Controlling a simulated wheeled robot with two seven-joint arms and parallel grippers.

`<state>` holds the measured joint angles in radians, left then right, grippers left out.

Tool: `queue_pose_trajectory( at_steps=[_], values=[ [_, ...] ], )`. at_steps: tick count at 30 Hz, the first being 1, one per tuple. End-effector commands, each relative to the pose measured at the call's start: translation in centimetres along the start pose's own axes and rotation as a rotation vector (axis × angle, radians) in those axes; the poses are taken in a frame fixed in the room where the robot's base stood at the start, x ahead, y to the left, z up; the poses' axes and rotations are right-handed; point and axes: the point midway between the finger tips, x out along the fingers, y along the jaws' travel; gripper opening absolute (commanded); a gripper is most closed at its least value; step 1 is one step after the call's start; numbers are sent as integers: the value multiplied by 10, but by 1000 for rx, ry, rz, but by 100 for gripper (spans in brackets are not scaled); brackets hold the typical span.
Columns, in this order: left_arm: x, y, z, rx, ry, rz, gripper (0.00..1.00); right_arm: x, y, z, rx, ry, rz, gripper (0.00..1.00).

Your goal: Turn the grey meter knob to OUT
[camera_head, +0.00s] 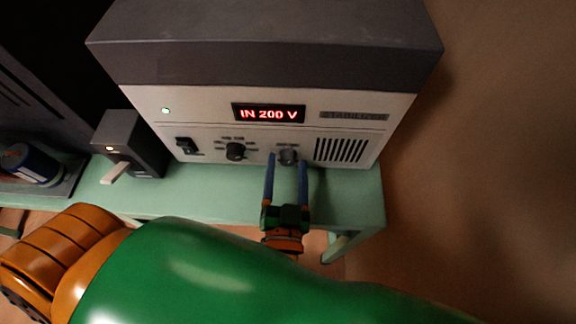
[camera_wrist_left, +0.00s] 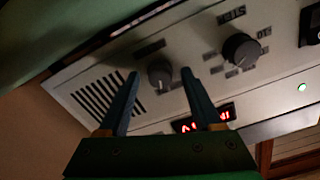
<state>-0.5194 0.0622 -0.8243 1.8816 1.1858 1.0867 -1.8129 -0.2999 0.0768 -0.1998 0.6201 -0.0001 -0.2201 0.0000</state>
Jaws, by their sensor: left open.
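The grey meter knob (camera_head: 289,158) is on the lower front panel of a pale meter box (camera_head: 215,105), left of its vent slots. It also shows in the left wrist view (camera_wrist_left: 160,75). My left gripper (camera_head: 287,156) is open, with one blue finger on each side of the grey knob. In the left wrist view the gripper (camera_wrist_left: 160,71) has its tips beside the knob, with small gaps visible. The red display (camera_head: 268,114) reads "IN 200 V". The knob's pointer direction is too small to tell. My right gripper is not in view.
A larger dark knob (camera_head: 235,151) and a black switch (camera_head: 186,145) are left of the grey knob. A dark box (camera_head: 130,140) with a pale lever stands further left on the green table (camera_head: 350,195). My green arm covers the foreground.

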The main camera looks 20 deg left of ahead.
Motion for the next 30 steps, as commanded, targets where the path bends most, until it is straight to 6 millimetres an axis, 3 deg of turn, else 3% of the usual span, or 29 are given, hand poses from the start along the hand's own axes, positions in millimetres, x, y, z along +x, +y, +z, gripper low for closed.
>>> queue_pose_trajectory(
  at_steps=[2,9,20,30],
  values=[
    [0,0,0,0,0,0,64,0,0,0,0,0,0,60],
    [0,0,0,1,0,0,0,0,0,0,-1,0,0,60],
    [-1,0,-1,-45,-1,1,0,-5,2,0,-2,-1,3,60],
    [-1,0,-2,-283,-4,2,0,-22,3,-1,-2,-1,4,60]
  ],
)
